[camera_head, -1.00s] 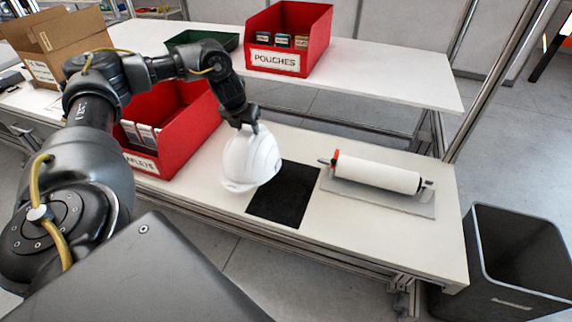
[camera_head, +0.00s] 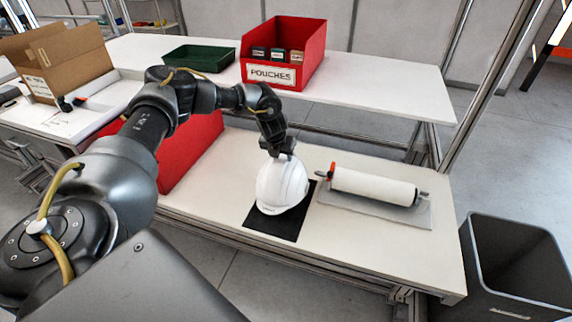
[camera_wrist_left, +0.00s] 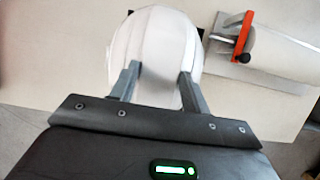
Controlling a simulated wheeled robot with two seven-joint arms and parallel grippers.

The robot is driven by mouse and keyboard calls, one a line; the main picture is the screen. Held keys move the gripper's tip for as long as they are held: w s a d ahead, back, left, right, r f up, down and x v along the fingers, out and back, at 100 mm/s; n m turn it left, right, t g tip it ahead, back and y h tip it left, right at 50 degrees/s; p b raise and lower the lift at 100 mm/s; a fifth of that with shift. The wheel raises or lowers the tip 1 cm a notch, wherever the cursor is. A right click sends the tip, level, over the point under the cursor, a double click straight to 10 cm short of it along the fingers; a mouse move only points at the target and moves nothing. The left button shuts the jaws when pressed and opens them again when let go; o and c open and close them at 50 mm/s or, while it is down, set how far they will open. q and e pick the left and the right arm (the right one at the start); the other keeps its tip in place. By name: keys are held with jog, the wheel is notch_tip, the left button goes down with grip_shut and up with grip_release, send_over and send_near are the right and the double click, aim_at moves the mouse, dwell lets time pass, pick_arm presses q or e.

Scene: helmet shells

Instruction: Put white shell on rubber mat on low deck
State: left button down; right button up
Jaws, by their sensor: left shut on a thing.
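The white shell (camera_head: 281,187) is a white helmet over the black rubber mat (camera_head: 270,222) on the low deck (camera_head: 340,239). My left gripper (camera_head: 280,152) is shut on the top of the shell. In the left wrist view the two fingers of the left gripper (camera_wrist_left: 158,82) pinch the shell (camera_wrist_left: 156,50). The shell covers the back part of the mat; whether it touches the mat or hangs just above it I cannot tell. My right gripper is not in view.
A paper roll on a grey holder (camera_head: 372,187) lies just right of the mat. A red bin (camera_head: 190,150) stands to the left, partly behind my arm. A red pouches bin (camera_head: 285,55) and green tray (camera_head: 200,57) are on the upper deck. A grey waste bin (camera_head: 515,268) stands at the right.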

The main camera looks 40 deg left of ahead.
aim_at(284, 160)
pick_arm(q)
jog(key=shift+w+d+f, duration=0.25)
jog(key=shift+w+f, duration=0.05)
jog(key=shift+f, duration=0.15)
jog(key=shift+w+d+f, duration=0.25)
jog(key=shift+f, duration=0.15)
notch_tip(284, 160, down, 3)
jog(key=shift+w+f, duration=0.1)
jog(key=c, duration=0.7)
grip_release()
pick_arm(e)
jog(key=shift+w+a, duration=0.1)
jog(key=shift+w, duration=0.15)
pick_arm(q)
jog(key=shift+r, duration=0.4)
jog(key=v, duration=1)
jog(key=shift+s+d+r, duration=0.1)
jog(key=shift+s+d, duration=0.05)
jog(key=shift+s, duration=0.1)
jog(key=shift+s+r, duration=0.15)
jog(key=shift+r, duration=0.25)
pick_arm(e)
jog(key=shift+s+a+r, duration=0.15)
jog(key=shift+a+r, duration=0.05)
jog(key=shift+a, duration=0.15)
